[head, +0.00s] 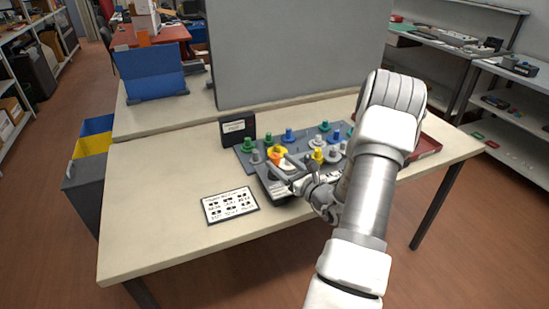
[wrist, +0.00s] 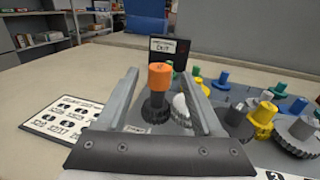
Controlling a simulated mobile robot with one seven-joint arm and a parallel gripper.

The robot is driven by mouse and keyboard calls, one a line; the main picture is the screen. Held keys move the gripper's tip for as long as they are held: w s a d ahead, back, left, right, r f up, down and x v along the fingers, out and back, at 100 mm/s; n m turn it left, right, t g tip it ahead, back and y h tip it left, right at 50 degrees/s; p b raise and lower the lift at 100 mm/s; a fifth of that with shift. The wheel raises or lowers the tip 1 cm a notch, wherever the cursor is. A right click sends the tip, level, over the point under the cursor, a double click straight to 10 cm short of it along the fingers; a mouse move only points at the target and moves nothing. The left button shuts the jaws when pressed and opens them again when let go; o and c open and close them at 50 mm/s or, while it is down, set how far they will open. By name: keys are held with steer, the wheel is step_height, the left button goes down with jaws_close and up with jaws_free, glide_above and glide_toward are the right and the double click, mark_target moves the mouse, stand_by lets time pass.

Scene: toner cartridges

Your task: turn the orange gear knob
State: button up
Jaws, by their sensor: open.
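The orange gear knob (wrist: 160,76) stands upright in the wrist view, an orange cylinder above a dark toothed gear (wrist: 156,108). In the head view its orange part (head: 276,157) shows at the front left of the grey board, partly hidden by my gripper. My gripper (wrist: 159,74) is open, with one finger on each side of the knob. A gap shows between the knob and each finger. In the head view my gripper (head: 281,162) reaches in from the right. A white gear (wrist: 181,108) sits just right of the knob, close to the right finger.
The grey board (head: 244,154) carries several green, blue, yellow and grey knobs. A yellow knob (wrist: 264,113) stands to the right in the wrist view. A printed card (head: 230,205) lies at the front left. A small black sign (head: 238,129) stands behind. The table's left side is clear.

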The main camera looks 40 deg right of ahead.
mark_target(278, 160)
steer(key=shift+w, duration=1.8)
jaws_close()
